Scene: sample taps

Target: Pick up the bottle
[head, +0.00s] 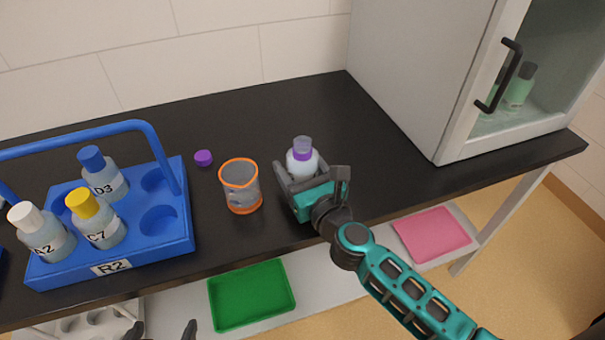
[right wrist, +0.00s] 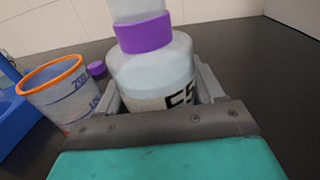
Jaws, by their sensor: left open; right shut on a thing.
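The bottle (head: 303,160) is pale, with a purple ring at its neck and a translucent top. It is upright at the black counter, right of the orange-rimmed beaker. My right gripper (head: 311,184) is shut on it, with a finger on each side. In the right wrist view the bottle (right wrist: 150,75) fills the space between the fingers, and its black-lettered label is partly hidden by the gripper. I cannot tell whether its base touches the counter. My left gripper (head: 163,331) is open and empty at the bottom edge of the head view, mostly out of frame.
The beaker (head: 240,188) stands close left of the bottle, with a loose purple cap (head: 204,158) behind it. A blue rack (head: 176,235) marked R2 holds several bottles at left. A glass-doored cabinet (head: 420,90) stands at right. Green (head: 250,297) and pink (head: 432,235) trays lie below.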

